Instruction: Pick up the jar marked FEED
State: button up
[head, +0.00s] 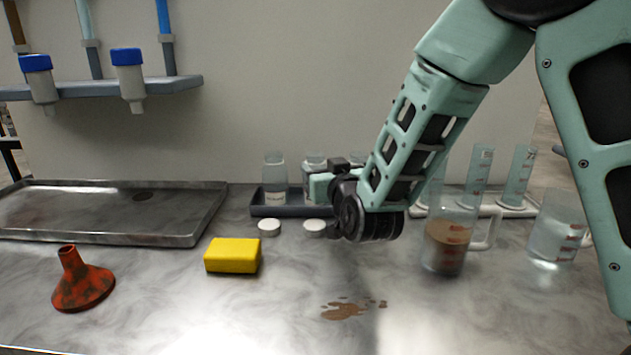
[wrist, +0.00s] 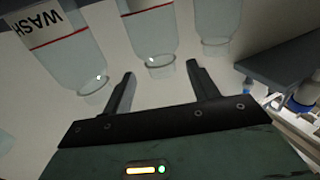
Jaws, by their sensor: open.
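A dark rack (head: 262,211) at the back of the bench holds clear jars. One jar (head: 275,172) stands at its left end, and another jar (head: 314,161) shows just behind my gripper (head: 320,185). No jar label is readable in the head view. In the wrist view, my gripper (wrist: 162,82) is open and empty. A middle jar (wrist: 150,30) with a red line has its neck in line with the gap between the fingers; its marking is out of view. A jar marked WASH (wrist: 62,45) is to its left, and a third jar (wrist: 217,18) to its right. I cannot tell which is FEED.
Two white lids (head: 269,228) lie before the rack. A yellow sponge (head: 232,255), red funnel (head: 82,282) and metal tray (head: 110,212) are left. A beaker of brown liquid (head: 446,245), a clear beaker (head: 556,235) and cylinders (head: 480,170) stand right. A brown spill (head: 345,310) lies in front.

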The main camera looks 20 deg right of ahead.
aim_at(318, 163)
jog(key=w+p, duration=0.1)
jog(key=w, duration=0.4)
jog(key=shift+w+a+p, duration=0.1)
jog(key=shift+w+p, duration=0.05)
jog(key=shift+p, duration=0.2)
grip_shut()
